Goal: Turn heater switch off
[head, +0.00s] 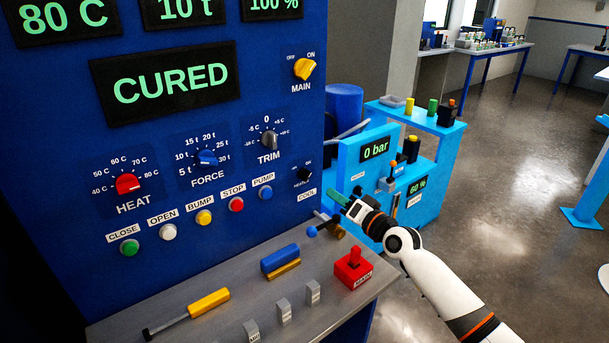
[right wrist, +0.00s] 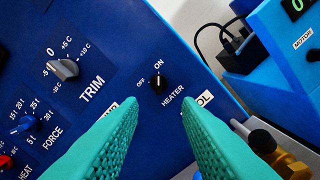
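The heater switch (head: 304,174) is a small black knob on the blue panel, right of the TRIM dial. In the right wrist view the heater switch (right wrist: 159,83) has OFF to its left and ON above it; its small pale mark appears to point up towards ON. My right gripper (head: 338,198) is in front of the panel, right of and lower than the switch. In the right wrist view its two green fingers (right wrist: 158,106) are apart with nothing between them. The switch shows just beyond the gap, apart from the fingertips. My left gripper is not in view.
The TRIM dial (right wrist: 64,69) is close left of the switch. A blue-handled valve (head: 325,226) sits just below my right gripper. A grey shelf with a red switch box (head: 353,268) juts out below. A light-blue station (head: 437,165) stands at right.

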